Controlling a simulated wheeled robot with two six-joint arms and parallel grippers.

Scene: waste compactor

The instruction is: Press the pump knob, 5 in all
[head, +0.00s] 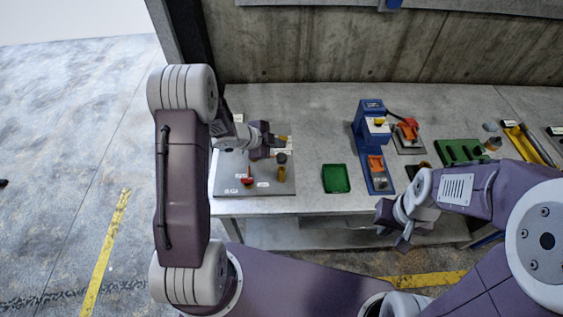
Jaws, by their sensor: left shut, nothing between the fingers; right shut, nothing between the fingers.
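A grey panel (225,168) with small white labels lies at the left end of the bench. On it are a red-topped part (247,180) and a dark round knob (281,158) above a yellow part (282,174). I cannot tell for certain which is the pump knob. My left gripper (280,146) is shut and empty over the back right of the panel, close to the dark knob. Whether they touch cannot be told. My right gripper (392,231) is shut and empty in front of the bench's front edge, apart from everything on top.
A green tray (336,178) lies right of the panel. A blue stand (368,140) with orange parts is further right, then a green block (460,152) and a yellow tray (525,145). A concrete wall (340,40) closes the back.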

